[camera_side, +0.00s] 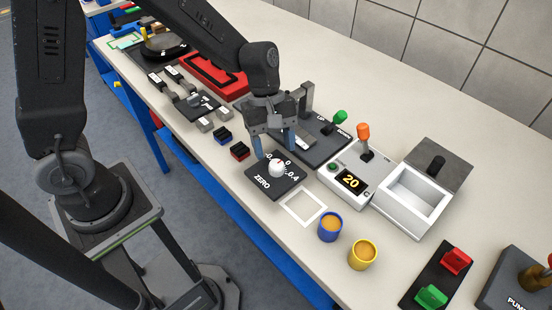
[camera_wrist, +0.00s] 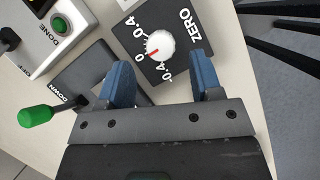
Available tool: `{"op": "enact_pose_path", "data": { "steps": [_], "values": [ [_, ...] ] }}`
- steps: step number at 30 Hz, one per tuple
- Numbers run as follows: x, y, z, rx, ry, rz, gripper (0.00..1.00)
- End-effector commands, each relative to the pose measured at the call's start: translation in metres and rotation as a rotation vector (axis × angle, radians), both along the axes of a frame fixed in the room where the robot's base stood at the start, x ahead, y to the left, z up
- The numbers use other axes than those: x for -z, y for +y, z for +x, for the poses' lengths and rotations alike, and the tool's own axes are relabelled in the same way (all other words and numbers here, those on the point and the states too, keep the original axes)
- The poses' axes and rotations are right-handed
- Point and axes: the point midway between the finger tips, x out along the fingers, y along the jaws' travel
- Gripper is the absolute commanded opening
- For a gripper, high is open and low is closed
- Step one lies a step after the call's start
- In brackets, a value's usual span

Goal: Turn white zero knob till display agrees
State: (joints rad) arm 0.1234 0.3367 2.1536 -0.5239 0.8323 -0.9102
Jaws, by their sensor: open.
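The white zero knob (camera_side: 277,168) sits on a dark plate marked ZERO (camera_side: 262,183) with a printed scale of -0.4, 0 and 0.4. In the wrist view the knob (camera_wrist: 160,46) has a red pointer line near the 0. My gripper (camera_side: 272,145) has blue fingers and is behind and above the knob in the side view. In the wrist view the open fingers (camera_wrist: 162,80) are apart with nothing between them, and the knob lies just beyond their tips. The display (camera_side: 351,182) on the white box reads 20 in yellow.
A green-handled lever (camera_side: 340,117) and an orange-handled lever (camera_side: 363,132) stand close to the right of my gripper. An open-lidded white box (camera_side: 411,199), a blue cup (camera_side: 330,227) and a yellow cup (camera_side: 363,255) are nearby. A white square outline (camera_side: 303,206) is bare.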

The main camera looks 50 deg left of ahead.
Motion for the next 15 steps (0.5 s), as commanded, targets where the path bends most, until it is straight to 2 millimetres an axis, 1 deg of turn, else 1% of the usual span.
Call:
{"op": "enact_pose_path", "data": {
  "steps": [1,6,10,15],
  "values": [
    [0.010,-0.004,-0.003,0.002,0.006,0.000,0.59],
    [0.028,-0.011,-0.005,0.002,0.002,0.000,0.59],
    [0.035,-0.013,-0.006,0.000,0.001,0.000,0.59],
    [0.037,-0.014,-0.006,0.001,-0.002,0.000,0.59]
  ]
}}
